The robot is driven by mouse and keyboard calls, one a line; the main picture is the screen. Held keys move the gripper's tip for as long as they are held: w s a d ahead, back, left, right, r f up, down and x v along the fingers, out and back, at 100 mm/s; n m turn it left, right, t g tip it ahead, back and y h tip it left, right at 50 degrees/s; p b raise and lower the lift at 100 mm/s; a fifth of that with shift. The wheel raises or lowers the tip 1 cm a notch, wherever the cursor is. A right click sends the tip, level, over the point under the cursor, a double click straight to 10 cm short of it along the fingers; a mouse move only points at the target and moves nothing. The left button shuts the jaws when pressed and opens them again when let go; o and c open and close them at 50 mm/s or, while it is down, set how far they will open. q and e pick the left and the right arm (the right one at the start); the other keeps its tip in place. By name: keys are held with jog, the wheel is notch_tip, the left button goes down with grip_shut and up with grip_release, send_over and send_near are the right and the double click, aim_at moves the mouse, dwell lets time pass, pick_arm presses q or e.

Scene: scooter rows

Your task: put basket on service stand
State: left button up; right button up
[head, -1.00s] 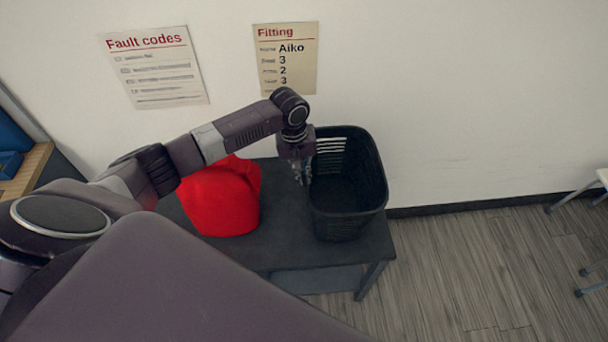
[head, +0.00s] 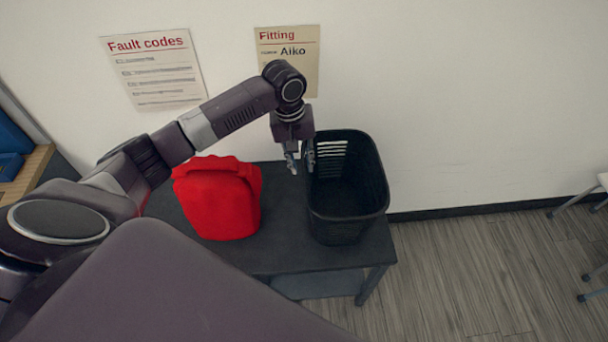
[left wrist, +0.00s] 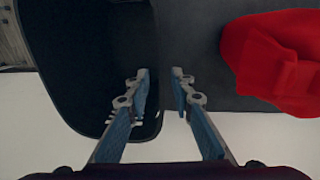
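The black basket (head: 375,185) stands upright on the right part of a dark low stand (head: 275,235), close to the wall. The basket is open at the top and looks empty, with slots in its side. My left gripper (head: 301,168) is over the basket's left rim, pointing down. Its two fingers are spread with nothing gripped between them. In the left wrist view the fingers (left wrist: 161,90) are apart, one over the basket (left wrist: 85,70) and one on the outer side of its rim. My right gripper is not in view.
A red rounded container (head: 220,205) stands on the same stand, left of the basket. Two posters (head: 155,70) (head: 288,65) hang on the wall behind. A wooden-topped surface (head: 25,170) is at the far left. Floor (head: 480,270) to the right is clear, with furniture legs at the right edge.

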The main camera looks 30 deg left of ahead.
pick_arm(q)
jog(key=shift+s+a+r, duration=0.1)
jog(key=shift+r, duration=1.1)
jog(key=shift+s+a+r, duration=0.1)
jog(key=shift+r, duration=1.05)
